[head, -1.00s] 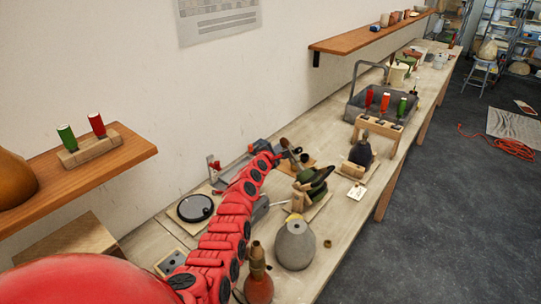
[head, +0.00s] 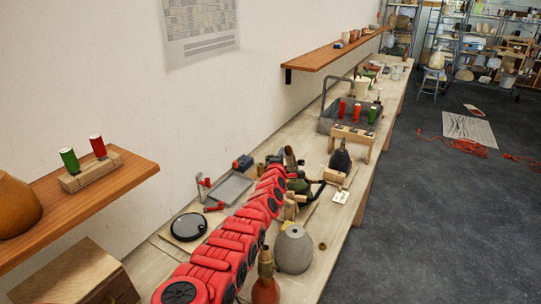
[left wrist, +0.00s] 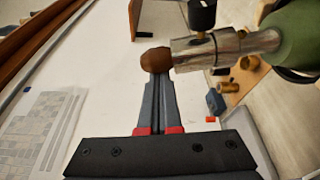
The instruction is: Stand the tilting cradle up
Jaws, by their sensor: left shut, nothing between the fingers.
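My left gripper (left wrist: 155,95) is shut and empty in the left wrist view. Its fingertips are at a brown rounded knob on the end of a metal neck (left wrist: 205,50); I cannot tell if they touch. The neck joins a green body (left wrist: 290,38), which lies sideways in that view. In the head view, the green body (head: 299,187) sits over a pale wooden support (head: 292,208), which looks like the cradle. My red left arm partly hides both, so their tilt is unclear. My right gripper is not in view.
A wooden rack (head: 350,140) stands farther back. The wall is close on the left.

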